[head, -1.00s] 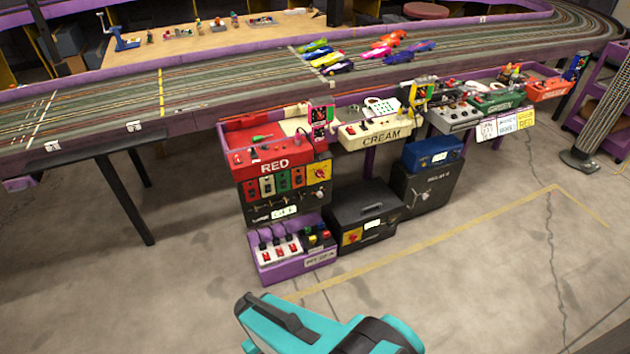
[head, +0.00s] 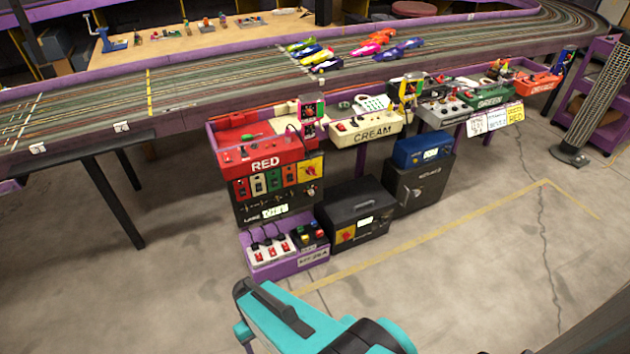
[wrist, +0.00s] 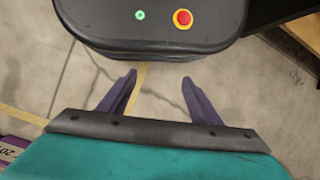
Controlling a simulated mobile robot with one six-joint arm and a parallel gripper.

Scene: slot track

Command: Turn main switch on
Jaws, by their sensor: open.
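A yellow panel with a red rotary knob (head: 310,170) is on the right of the dark control unit under the red RED box (head: 262,153). A second yellow plate with a red knob (head: 345,236) is on the front of a black case (head: 372,208) on the floor. No label I can read tells which is the main switch, and the knob settings are too small to tell. My gripper (wrist: 159,80) shows in the wrist view with its two dark fingers apart and nothing between them, above bare floor. It is well apart from both knobs.
A purple tray (head: 262,270) with a white power strip (head: 270,250) stands in front of the control stack. A dark case with a blue box (head: 422,150) on top is to the right. The slot track (head: 220,85) runs above. The concrete floor in front is clear.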

